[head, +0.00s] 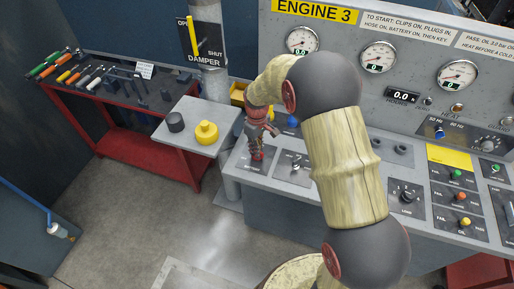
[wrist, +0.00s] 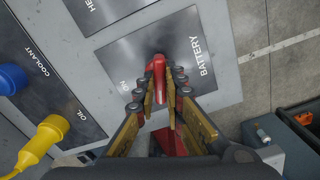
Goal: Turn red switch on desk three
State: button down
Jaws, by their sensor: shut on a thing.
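The red switch (wrist: 158,66) sits on a grey plate marked BATTERY and ON in the wrist view. My gripper (wrist: 162,88) is over it with its two fingers on either side of the red handle, shut on it. In the head view my gripper (head: 258,135) points down at the left end of the ENGINE 3 desk (head: 268,185), and the red switch (head: 257,155) shows just below the fingers. The fingers hide part of the handle.
A yellow plug (wrist: 45,140) and a blue plug (wrist: 12,78) stand on the desk beside the plate. A small side table (head: 185,135) holds a yellow cap and a dark cap. A red tool bench (head: 130,140) stands at the left. The floor in front is clear.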

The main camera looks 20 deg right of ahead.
jog(key=m+p, duration=0.1)
jog(key=m, duration=0.2)
jog(key=shift+m, duration=0.4)
jog(key=m+p, duration=0.1)
jog(key=m, duration=0.2)
jog(key=shift+m, duration=0.3)
jog(key=m+p, duration=0.1)
jog(key=m, duration=0.5)
jog(key=shift+m, duration=0.4)
jog(key=c, duration=1.9)
grip_release()
notch_tip(320, 180, up, 12)
jog(key=shift+f, duration=0.1)
